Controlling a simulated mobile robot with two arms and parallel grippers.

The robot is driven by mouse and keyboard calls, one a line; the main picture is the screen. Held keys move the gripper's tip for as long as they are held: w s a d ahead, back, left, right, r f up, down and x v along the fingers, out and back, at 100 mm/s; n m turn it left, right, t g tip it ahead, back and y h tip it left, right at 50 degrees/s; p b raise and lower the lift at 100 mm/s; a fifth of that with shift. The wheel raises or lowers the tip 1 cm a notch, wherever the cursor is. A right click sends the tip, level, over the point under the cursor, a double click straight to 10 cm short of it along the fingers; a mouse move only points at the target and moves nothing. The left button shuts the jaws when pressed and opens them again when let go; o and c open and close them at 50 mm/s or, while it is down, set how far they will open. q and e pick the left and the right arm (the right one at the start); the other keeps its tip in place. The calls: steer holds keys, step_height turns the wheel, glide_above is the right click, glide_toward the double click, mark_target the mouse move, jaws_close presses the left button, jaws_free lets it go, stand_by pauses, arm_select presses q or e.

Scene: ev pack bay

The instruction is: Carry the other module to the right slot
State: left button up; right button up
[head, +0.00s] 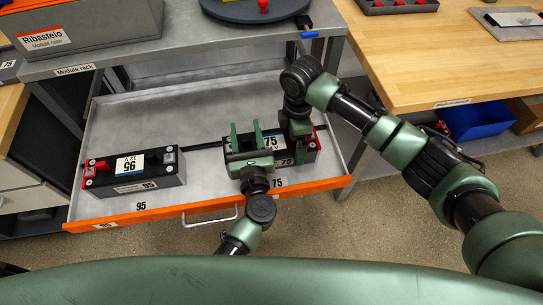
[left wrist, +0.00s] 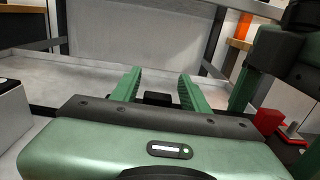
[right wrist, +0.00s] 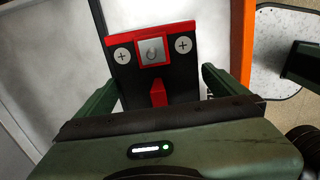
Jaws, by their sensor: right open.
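A black module marked 95 (head: 135,172) lies at the left of the pulled-out rack drawer, above the drawer front's 95 mark. A second black module marked 75 (head: 287,162) lies at the right, above the 75 mark, partly hidden by both grippers. My left gripper (head: 246,135) is over that module's left part, its two fingers apart. A small black part (left wrist: 158,98) shows between them in the left wrist view, with gaps either side. My right gripper (head: 298,130) points down at its right end. In the right wrist view the open fingers flank the module's red-trimmed end (right wrist: 152,52).
The drawer (head: 205,110) has an orange front edge and a metal handle (head: 210,217). The module rack (head: 180,48) stands above it with a grey Ribastelo case (head: 100,25). A wooden bench (head: 440,60) is at the right. The drawer's back is clear.

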steer(key=shift+r, duration=0.1)
arm_select(q)
steer(key=v, duration=1.2)
arm_select(e)
step_height(320, 180, up, 12)
steer(key=shift+f, duration=0.1)
steer(key=shift+s+f, duration=0.1)
